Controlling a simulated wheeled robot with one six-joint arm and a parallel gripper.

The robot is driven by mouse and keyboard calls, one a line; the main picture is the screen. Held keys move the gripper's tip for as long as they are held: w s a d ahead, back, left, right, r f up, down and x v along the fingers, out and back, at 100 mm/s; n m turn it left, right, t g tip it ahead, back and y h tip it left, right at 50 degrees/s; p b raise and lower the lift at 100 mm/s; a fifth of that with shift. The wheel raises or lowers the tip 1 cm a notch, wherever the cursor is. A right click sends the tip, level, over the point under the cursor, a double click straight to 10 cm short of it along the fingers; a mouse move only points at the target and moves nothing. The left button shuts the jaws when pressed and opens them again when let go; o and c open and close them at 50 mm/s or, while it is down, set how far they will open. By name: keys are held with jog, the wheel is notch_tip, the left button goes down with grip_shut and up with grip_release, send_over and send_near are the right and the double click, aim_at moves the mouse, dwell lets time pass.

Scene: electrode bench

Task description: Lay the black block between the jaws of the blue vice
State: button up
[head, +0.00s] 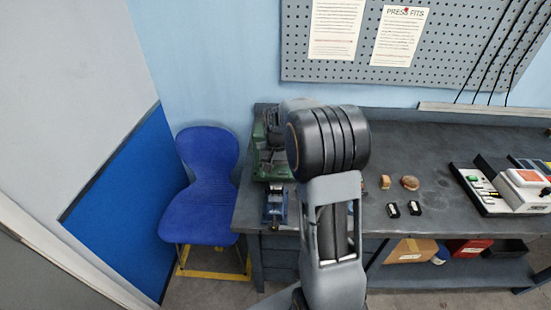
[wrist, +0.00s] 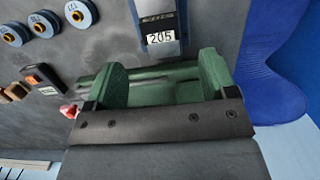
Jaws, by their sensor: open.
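The blue vice (head: 274,206) stands at the bench's front left edge in the head view. In the wrist view a blue and grey part with a "205" label (wrist: 160,38), which looks like this vice, shows at the top, partly cut off. Two small black blocks with white faces, a left one (head: 393,210) and a right one (head: 414,208), lie on the bench right of my arm. My gripper (wrist: 162,75) is open, with green finger pads apart and no block between them. It is over the green machine, behind the vice. My arm hides it in the head view.
The green machine (head: 262,160) stands behind the blue vice. Blue labelled discs (wrist: 46,22) and a black item with an orange top (wrist: 44,77) lie beside it. Two brown pieces (head: 410,183) and a white device (head: 525,190) are farther right. A blue chair (head: 205,190) stands left.

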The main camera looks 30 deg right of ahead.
notch_tip(320, 180, up, 6)
jog(key=s+a+r+n+t, duration=0.2)
jog(key=s+a+r, duration=0.3)
jog(key=s, duration=0.1)
jog(key=s+a+f+n+t, duration=0.1)
jog(key=s+a+n+t, duration=0.2)
jog(key=s, duration=0.7)
jog(key=shift+s+a+f+n+t+h, duration=0.4)
jog(key=shift+a, duration=0.6)
